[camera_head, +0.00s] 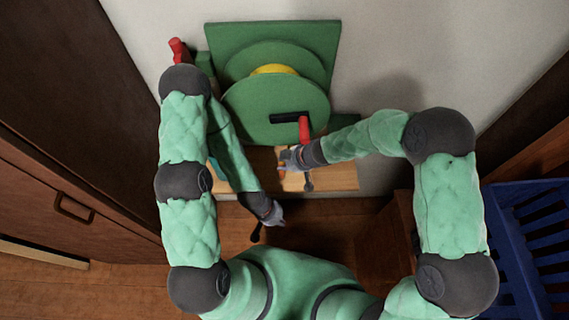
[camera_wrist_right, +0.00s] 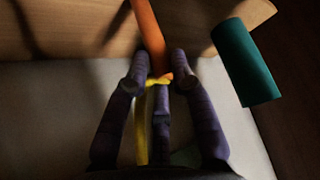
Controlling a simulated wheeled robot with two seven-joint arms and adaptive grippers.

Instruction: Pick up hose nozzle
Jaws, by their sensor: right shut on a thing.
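The hose nozzle is orange and long, with a thin yellow hose (camera_wrist_right: 142,130) at its near end. In the right wrist view the nozzle (camera_wrist_right: 149,35) runs up from between the fingertips of my right gripper (camera_wrist_right: 158,73), which is shut on its near end. In the head view my right gripper (camera_head: 289,159) is over the wooden shelf below the hose reel, with a small bit of orange (camera_head: 282,168) beside it. My left gripper (camera_head: 272,214) is lower, in front of the shelf and apart from the nozzle. Its finger opening is too small to tell.
A green hose reel (camera_head: 245,108) with a red crank handle (camera_head: 304,130) stands against the pale wall. The wooden shelf (camera_head: 338,178) lies below it. A teal cylinder (camera_wrist_right: 245,62) lies right of the nozzle. A blue crate (camera_head: 530,240) stands far right; wooden cabinet fronts (camera_head: 70,180) are left.

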